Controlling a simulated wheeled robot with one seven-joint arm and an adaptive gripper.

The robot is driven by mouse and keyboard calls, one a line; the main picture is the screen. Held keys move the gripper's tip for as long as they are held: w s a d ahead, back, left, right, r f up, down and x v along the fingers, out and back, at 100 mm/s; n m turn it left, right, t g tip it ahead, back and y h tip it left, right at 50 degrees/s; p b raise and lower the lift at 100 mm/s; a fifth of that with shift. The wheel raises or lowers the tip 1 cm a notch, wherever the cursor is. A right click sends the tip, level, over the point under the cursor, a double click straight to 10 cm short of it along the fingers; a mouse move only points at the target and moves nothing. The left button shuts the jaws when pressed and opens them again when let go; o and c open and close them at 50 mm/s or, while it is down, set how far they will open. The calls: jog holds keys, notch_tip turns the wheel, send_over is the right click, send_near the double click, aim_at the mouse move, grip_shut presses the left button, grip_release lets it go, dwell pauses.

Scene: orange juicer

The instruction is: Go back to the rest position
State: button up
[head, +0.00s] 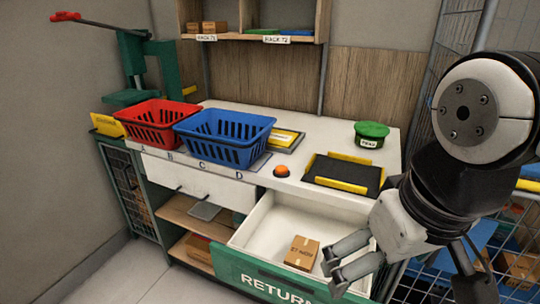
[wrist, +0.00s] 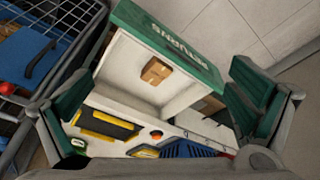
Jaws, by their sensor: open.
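My gripper (head: 342,265) is open and empty, above the right side of the open returns drawer (head: 268,225) in the head view. Its two fingers also show at either side of the wrist view (wrist: 160,105). A small brown cardboard box (head: 302,252) lies on the drawer floor, left of my gripper and apart from it. The box also shows between the fingers in the wrist view (wrist: 156,71), some way off. The print on the box is too small to read surely.
On the worktop (head: 317,135) stand a red basket (head: 158,123), a blue basket (head: 224,137), an orange button (head: 282,171), a black tray with yellow edges (head: 345,174) and a green-lidded tub (head: 371,133). A wire cage (head: 455,50) stands at the right. Shelves hang behind.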

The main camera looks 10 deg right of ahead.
jog(key=shift+s, duration=0.65)
jog(key=shift+t, duration=0.7)
notch_tip(320, 180, up, 6)
jog(key=p, duration=0.4)
jog(key=shift+w+f, duration=0.1)
jog(key=shift+f, duration=0.15)
jog(key=shift+c, duration=0.2)
